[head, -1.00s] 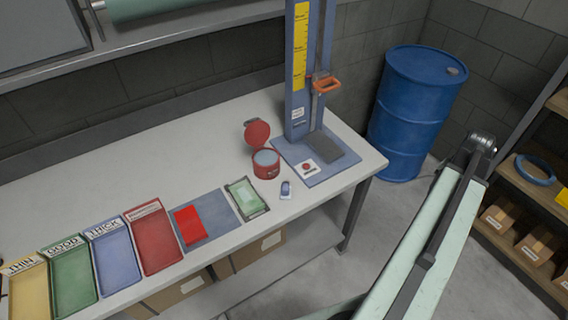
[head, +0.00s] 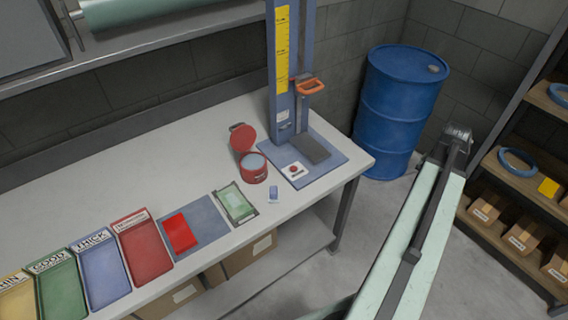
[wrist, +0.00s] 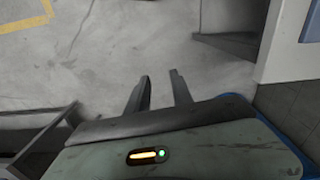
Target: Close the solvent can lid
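The solvent can (head: 253,168) is a small red can on the grey-white workbench, left of the blue press stand. Its round red lid (head: 242,138) stands up, open, at the can's back left, and the pale inside of the can shows. My gripper (wrist: 160,85) shows in the wrist view with its two dark fingers apart and nothing between them, over bare concrete floor. In the head view my arm rises at the right, off the bench and well away from the can; the fingers cannot be made out there.
A blue stand (head: 290,85) with an orange handle is right behind the can. Colored trays (head: 143,247) line the left. A blue drum (head: 400,110) and shelves (head: 515,200) stand right.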

